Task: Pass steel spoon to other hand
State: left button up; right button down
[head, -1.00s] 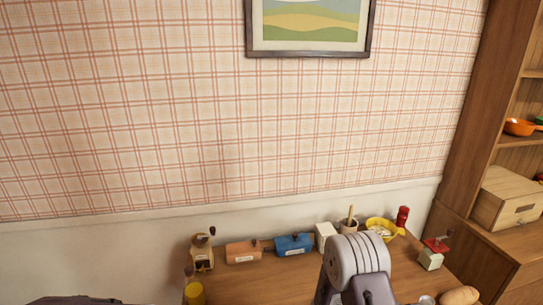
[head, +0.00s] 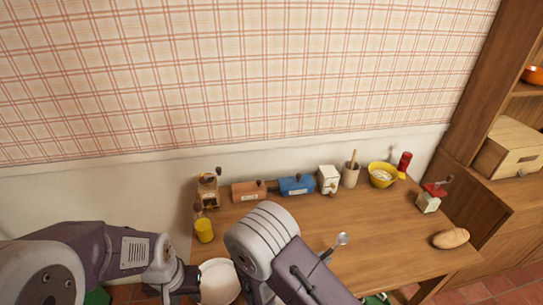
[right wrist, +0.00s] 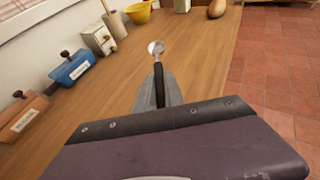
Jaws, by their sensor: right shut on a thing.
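The steel spoon shows its shiny bowl (head: 342,239) and a short stretch of handle in the head view, out past my right arm over the table. In the right wrist view the spoon (right wrist: 156,48) points away from me with its bowl outward. My right gripper (right wrist: 159,92) is shut on the spoon's dark handle; my arm hides most of it in the head view. My left gripper (head: 196,278) is low at the left, beside a round white dish, well apart from the spoon. Its jaws are too small and dark to read.
The wooden table (head: 385,240) has clear space right of my right arm. Along its back stand a yellow bowl (head: 382,175), a utensil pot (head: 350,176), a blue box (head: 297,185) and a red-topped grinder (head: 431,198). A bread loaf (head: 450,238) lies at the right. The white dish (head: 220,282) is at the left.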

pick_arm(q)
jog(key=shift+c, duration=0.2)
jog(key=w+d+r+n+h, duration=0.1)
jog(key=w+d+r+h, duration=0.2)
jog(key=w, duration=0.5)
jog(key=w+d+r+h, duration=0.3)
jog(key=w+d+h, duration=0.1)
jog(key=w, duration=0.4)
jog(key=w+d+r+n+h, duration=0.1)
jog(key=w+d+r+h, duration=0.15)
jog(key=w, duration=0.45)
jog(key=r+x, duration=0.1)
jog(key=x, duration=1.1)
jog(key=shift+w+d+f+h, duration=0.2)
jog(key=shift+w+d+h, duration=0.1)
jog(key=shift+d+h, duration=0.25)
pick_arm(e)
jog(key=w+a+r+n+t+y, duration=0.2)
jog(key=w+a+r+n+y, duration=0.1)
jog(key=a, duration=0.5)
jog(key=w+a+r+n+t+y, duration=0.3)
jog(key=w+a+n+y, duration=0.2)
jog(key=a, duration=0.3)
jog(key=shift+w, duration=0.6)
pick_arm(q)
jog(key=shift+d, duration=0.1)
pick_arm(e)
jog(key=shift+a, duration=0.1)
pick_arm(q)
grip_shut()
